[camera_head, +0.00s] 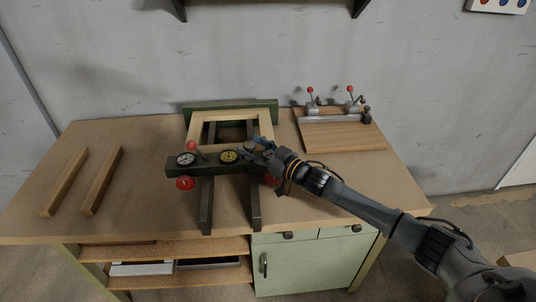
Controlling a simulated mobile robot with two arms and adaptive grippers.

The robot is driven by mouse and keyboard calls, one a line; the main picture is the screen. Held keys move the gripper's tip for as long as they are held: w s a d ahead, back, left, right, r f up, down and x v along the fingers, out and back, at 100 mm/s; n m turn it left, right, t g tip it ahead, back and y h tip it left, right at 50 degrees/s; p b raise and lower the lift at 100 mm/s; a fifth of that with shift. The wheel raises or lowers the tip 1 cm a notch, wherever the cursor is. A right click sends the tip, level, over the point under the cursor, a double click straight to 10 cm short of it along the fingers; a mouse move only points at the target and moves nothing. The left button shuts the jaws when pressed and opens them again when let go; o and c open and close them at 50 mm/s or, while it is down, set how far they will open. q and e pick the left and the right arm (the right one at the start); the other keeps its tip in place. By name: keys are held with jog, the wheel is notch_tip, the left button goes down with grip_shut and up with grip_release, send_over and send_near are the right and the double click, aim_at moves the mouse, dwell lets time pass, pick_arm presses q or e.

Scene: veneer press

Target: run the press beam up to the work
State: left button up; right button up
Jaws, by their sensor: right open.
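The green press beam (208,166) lies across two dark rails (206,208) on the bench. It carries two round dials, one white-faced (185,159) and one yellow (229,156). A red ball-ended lever (191,146) stands near its left end, and a red knob (185,183) is on its front. The work, a pale wooden frame (195,124), lies behind it against a green back bar (231,104). I cannot tell whether beam and frame touch. My right gripper (262,147) is open at the beam's right end, hiding part of it. My left gripper is not in view.
Two loose wooden strips (64,182) (102,180) lie on the left of the bench (145,200). A wooden board (345,137) with red-knobbed toggle clamps (351,98) is at the back right. The bench's front left is clear.

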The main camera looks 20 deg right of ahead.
jog(key=v, duration=1)
jog(key=shift+s+d, duration=0.2)
jog(key=shift+s, duration=0.15)
